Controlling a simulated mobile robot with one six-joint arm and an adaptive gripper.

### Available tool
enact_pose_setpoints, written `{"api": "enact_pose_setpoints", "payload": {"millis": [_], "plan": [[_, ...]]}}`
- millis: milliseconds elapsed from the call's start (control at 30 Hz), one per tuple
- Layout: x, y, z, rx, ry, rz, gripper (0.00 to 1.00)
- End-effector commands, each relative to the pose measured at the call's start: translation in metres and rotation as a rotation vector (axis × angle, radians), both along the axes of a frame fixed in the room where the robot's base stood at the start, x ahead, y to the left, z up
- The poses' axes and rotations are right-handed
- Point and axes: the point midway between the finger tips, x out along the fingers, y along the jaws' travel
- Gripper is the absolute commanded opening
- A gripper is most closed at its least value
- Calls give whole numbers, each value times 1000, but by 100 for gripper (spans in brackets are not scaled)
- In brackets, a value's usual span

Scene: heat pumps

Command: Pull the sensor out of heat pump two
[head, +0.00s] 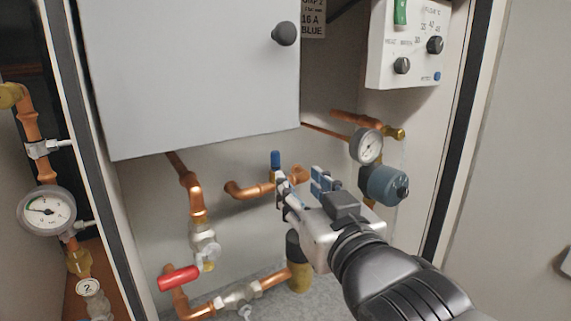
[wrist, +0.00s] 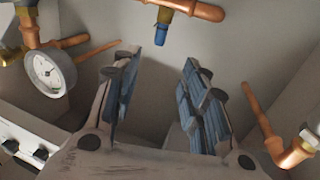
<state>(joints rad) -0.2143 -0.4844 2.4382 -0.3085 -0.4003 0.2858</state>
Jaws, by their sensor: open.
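A small blue-capped part (head: 276,160), which looks like the sensor, stands upright on a horizontal copper pipe (head: 245,190) under the grey cabinet. In the wrist view the blue cap (wrist: 161,32) shows at the top centre, pointing down from its pipe. My gripper (head: 302,180) is in front of the pipework, just right of the blue cap in the head view. In the wrist view its blue-padded fingers (wrist: 163,62) are spread with nothing between them. The cap lies beyond the fingertips, apart from them.
A gauge (head: 366,146) and a blue-grey cylindrical part (head: 384,185) are close right of my gripper. The grey cabinet (head: 190,75) hangs above. A red-handled valve (head: 179,278) is lower left. A control box (head: 408,45) is upper right. Another gauge (head: 46,210) is far left.

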Motion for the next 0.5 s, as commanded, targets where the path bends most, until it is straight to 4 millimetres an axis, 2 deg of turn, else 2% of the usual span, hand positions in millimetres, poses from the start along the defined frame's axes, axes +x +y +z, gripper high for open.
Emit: {"api": "enact_pose_setpoints", "payload": {"millis": [100, 500], "plan": [[24, 9, -2, 0, 3, 1, 40], [98, 34, 0, -1, 2, -1, 40]]}}
